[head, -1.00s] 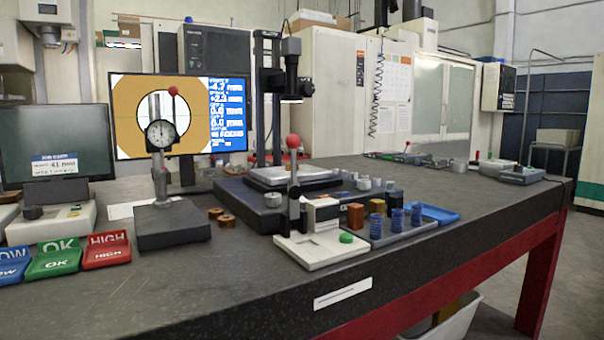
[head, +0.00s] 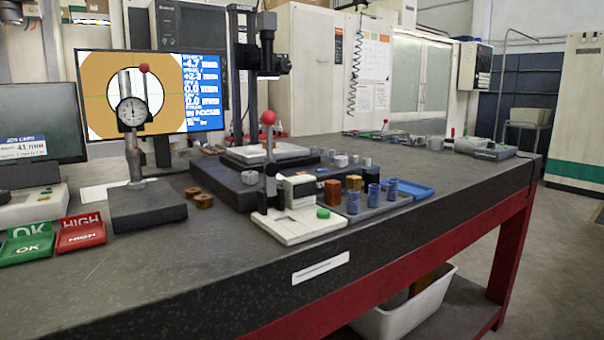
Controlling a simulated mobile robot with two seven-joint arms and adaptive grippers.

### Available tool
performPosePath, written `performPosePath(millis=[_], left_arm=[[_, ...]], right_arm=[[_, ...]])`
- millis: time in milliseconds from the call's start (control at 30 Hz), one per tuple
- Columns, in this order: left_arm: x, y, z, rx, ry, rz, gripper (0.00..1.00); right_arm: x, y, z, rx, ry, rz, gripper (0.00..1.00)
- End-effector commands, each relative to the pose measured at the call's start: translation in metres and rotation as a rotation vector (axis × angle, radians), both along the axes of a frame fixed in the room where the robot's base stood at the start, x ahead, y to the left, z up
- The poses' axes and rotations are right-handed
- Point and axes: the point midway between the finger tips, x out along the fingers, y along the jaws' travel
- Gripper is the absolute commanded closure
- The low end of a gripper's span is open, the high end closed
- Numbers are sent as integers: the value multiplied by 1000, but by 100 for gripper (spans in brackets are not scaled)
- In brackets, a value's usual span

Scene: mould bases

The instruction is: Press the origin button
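A round green button (head: 323,213) sits on the front right of a white-based device (head: 292,228) at the table's front edge. The device has a small boxy body (head: 302,191) and an upright post topped by a red ball (head: 267,117). No label naming an origin button can be read, so I cannot tell whether this green button is it. Neither of my grippers shows in the head view.
A dial gauge stand (head: 148,207), a monitor (head: 205,88), and green (head: 28,247) and red (head: 80,236) trays are at left. Blue cylinders (head: 353,201) and a blue tray (head: 411,189) lie right of the device.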

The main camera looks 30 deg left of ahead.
Motion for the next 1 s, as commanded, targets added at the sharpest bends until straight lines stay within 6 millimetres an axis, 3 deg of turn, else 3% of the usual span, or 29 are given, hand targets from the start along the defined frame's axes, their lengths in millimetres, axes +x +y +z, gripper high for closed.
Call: performPosePath(millis=[33,167,1000], left_arm=[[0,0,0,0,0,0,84],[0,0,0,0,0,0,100],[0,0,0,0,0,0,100]], right_arm=[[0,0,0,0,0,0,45],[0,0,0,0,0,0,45],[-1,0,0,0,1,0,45]])
